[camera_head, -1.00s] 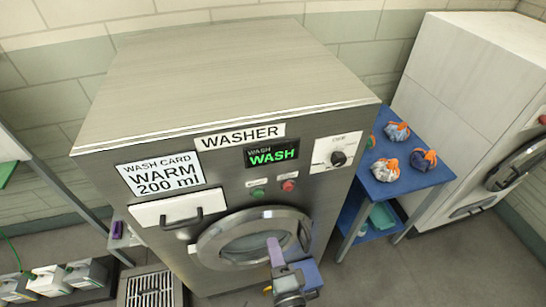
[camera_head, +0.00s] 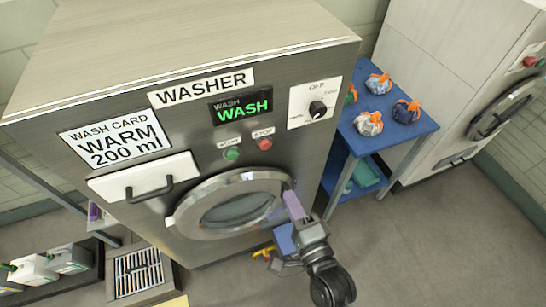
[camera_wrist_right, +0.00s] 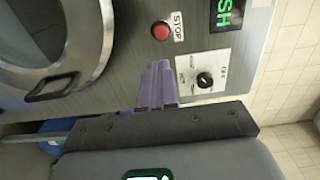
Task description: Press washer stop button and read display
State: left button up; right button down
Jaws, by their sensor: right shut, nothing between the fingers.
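The washer (camera_head: 180,215) fills the middle of the head view, its round door shut. Its display (camera_head: 241,107) reads "WASH" in green, with a smaller "WASH" above. The red stop button (camera_head: 265,144) is right of a green button (camera_head: 232,154), below the display. The stop button also shows in the right wrist view (camera_wrist_right: 160,30), with the label "STOP" beside it. My right gripper (camera_head: 292,200) is shut and empty, below and right of the stop button and apart from it. Its purple fingers also show in the wrist view (camera_wrist_right: 157,84). My left gripper is not in view.
A dial (camera_head: 317,108) sits right of the display. A blue table (camera_head: 377,150) with several tied bags stands right of the washer. A white drawer with a handle (camera_head: 146,180) is on the left front. Floor at the lower right is clear.

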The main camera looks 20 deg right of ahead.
aim_at(267, 149)
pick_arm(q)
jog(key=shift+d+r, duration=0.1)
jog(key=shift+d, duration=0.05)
pick_arm(e)
jog(key=shift+w, duration=0.1)
jog(key=w, duration=1.3)
jog(key=shift+w+d, duration=0.15)
jog(key=shift+d, duration=0.05)
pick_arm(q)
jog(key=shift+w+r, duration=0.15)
pick_arm(e)
jog(key=shift+w, duration=0.3)
jog(key=shift+w+d+p, duration=0.1)
jog(key=shift+w+p, duration=0.25)
jog(key=shift+w, duration=0.25)
jog(key=shift+s+f, duration=0.1)
jog(key=shift+f, duration=0.2)
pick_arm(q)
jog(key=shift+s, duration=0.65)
